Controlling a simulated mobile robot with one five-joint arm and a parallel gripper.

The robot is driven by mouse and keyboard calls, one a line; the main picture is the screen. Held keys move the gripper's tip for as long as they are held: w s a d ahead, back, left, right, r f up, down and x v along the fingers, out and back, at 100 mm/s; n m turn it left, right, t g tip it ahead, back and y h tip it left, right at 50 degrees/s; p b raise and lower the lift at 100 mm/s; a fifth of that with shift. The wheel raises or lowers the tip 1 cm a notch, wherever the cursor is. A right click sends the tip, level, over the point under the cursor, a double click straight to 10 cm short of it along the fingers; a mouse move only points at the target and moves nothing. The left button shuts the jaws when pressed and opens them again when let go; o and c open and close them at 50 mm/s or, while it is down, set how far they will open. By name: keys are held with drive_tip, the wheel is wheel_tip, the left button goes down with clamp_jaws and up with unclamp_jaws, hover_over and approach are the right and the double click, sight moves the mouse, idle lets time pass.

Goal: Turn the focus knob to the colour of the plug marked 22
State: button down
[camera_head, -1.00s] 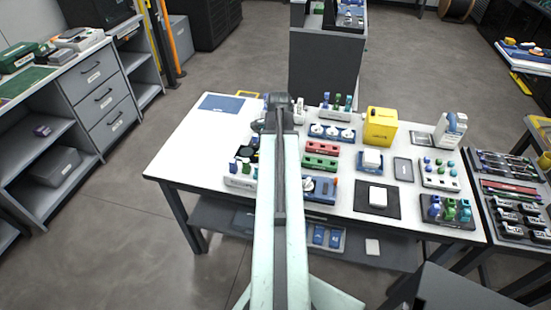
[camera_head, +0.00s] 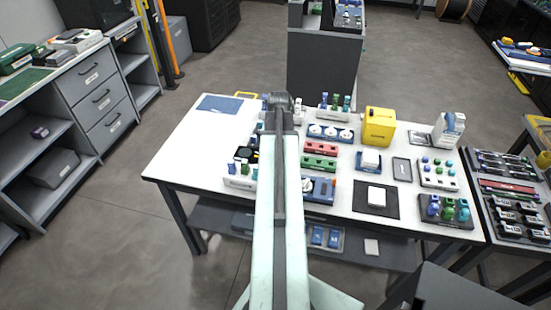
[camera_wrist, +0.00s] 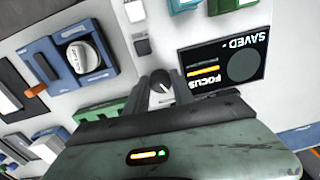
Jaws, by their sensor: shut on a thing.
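In the wrist view my gripper (camera_wrist: 160,88) is shut on the focus knob (camera_wrist: 161,83), a small round knob with a pale pointer line. The knob sits beside a black display (camera_wrist: 224,66) reading FOCUS and SAVED upside down, with an orange bar and a dark grey disc. In the head view my arm hides the knob and the fingers. Coloured plugs stand in a dark rack (camera_head: 432,222) at the table's front right and in a white rack (camera_head: 330,113) at the back. No number 22 is legible on any plug.
A blue unit with a white dial (camera_wrist: 82,55) lies left of the knob in the wrist view. A yellow box (camera_head: 378,127), red and green blocks (camera_head: 319,155) and other small fixtures crowd the white table (camera_head: 200,150). Its left end is mostly clear.

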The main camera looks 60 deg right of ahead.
drive_tip(key=n, duration=0.7)
idle(0.6)
drive_tip(key=c, duration=1.3)
unclamp_jaws()
drive_tip(key=shift+c, duration=0.2)
drive_tip(key=shift+r, duration=0.1)
wheel_tip(320, 180, up, 8)
drive_tip(key=p, duration=0.8)
drive_tip(key=shift+s+d, duration=0.1)
